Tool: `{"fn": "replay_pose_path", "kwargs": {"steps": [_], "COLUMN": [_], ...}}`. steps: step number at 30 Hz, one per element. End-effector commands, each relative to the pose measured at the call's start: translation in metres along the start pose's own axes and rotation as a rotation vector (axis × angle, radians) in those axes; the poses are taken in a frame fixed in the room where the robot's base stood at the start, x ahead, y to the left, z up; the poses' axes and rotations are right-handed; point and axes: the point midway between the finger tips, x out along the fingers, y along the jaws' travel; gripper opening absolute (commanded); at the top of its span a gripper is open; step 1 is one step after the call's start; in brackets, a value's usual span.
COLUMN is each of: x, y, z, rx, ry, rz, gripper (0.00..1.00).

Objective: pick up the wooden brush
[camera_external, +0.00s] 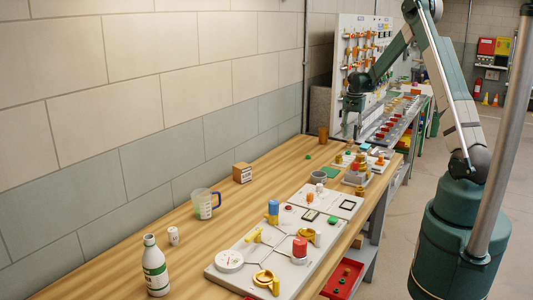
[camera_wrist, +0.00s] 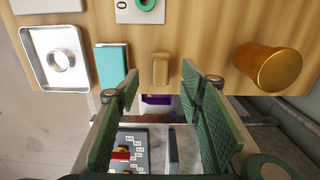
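In the wrist view a small tan wooden block-shaped piece (camera_wrist: 160,70), which looks like the wooden brush, lies on the wooden table close to its edge. No bristles can be made out. My gripper (camera_wrist: 160,84) has its two green fingers spread wide, with nothing held between them. The wooden piece shows between and just beyond the fingertips, apart from both. In the external view my gripper (camera_external: 351,128) points down over the far end of the table. I cannot pick out the brush there.
In the wrist view a teal box (camera_wrist: 112,65) and a metal tray (camera_wrist: 42,65) with a ring lie left of the wooden piece. A copper cylinder (camera_wrist: 268,66) stands to its right. In the external view a tool board (camera_external: 362,50) rises behind my gripper.

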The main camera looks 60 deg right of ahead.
Motion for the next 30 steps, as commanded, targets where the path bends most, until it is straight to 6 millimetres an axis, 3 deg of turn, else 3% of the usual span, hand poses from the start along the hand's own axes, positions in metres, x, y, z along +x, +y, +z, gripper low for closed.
{"fn": "replay_pose_path", "kwargs": {"steps": [14, 24, 30], "x": [0.006, 0.041, 0.052], "y": [0.000, -0.001, -0.001], "z": [0.000, -0.002, -0.002], "rx": [0.000, 0.000, 0.000], "ry": [0.000, 0.000, 0.000], "rz": [0.000, 0.000, 0.000], "gripper": [0.38, 0.38, 0.38]}}
